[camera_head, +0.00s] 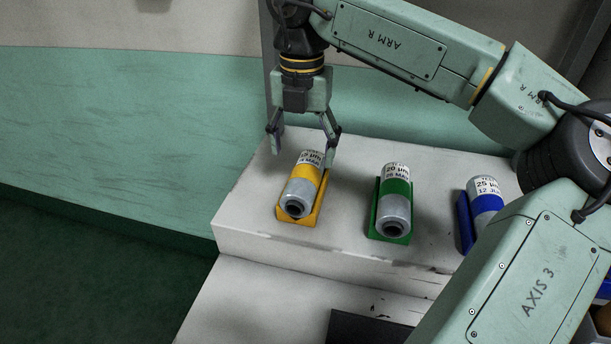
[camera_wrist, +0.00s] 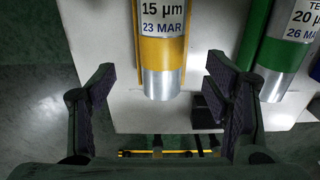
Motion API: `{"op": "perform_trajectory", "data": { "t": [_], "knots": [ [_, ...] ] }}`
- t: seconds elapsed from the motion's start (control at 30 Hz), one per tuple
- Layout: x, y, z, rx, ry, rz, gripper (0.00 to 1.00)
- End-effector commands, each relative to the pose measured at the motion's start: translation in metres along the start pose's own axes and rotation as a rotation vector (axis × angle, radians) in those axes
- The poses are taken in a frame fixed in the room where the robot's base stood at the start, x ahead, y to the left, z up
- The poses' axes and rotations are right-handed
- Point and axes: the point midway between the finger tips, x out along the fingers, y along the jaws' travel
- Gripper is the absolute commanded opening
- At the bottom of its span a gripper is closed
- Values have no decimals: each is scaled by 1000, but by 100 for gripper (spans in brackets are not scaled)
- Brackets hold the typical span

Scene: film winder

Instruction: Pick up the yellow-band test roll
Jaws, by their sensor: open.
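The yellow-band test roll (camera_head: 301,185) lies in a yellow cradle (camera_head: 298,218) on the left of the white ledge, its near end towards the head camera. It also shows in the wrist view (camera_wrist: 162,40), its label reading 15 µm, 23 MAR, in the upper middle between the fingers. My gripper (camera_head: 305,150) is open and empty, just above and behind the roll in the head view. In the wrist view my gripper (camera_wrist: 165,100) has its fingers wide apart, one on either side of the roll's line, touching nothing that I can see.
A green-band roll (camera_head: 395,190) in a green cradle (camera_head: 388,232) stands to the right. Farther right is a blue-band roll (camera_head: 485,197), partly hidden by my arm. The white ledge (camera_head: 345,160) is bare between the yellow and green cradles. A dark panel (camera_head: 365,328) lies below.

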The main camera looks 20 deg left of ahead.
Motion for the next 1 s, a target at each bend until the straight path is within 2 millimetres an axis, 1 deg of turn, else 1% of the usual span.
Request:
{"op": "perform_trajectory", "data": {
  "t": [0.03,0.27,0.43,0.53,0.63,0.83,1.0],
  "knots": [
    [6,0,0,-1,3,0,71],
    [23,-1,0,-1,4,1,71],
    [50,-3,0,-3,5,1,71],
    [60,-2,1,-1,3,2,71],
    [65,-3,1,-1,1,1,71],
    [66,-3,1,-1,0,1,70],
    [66,-3,1,-1,1,1,59]
  ]
}}
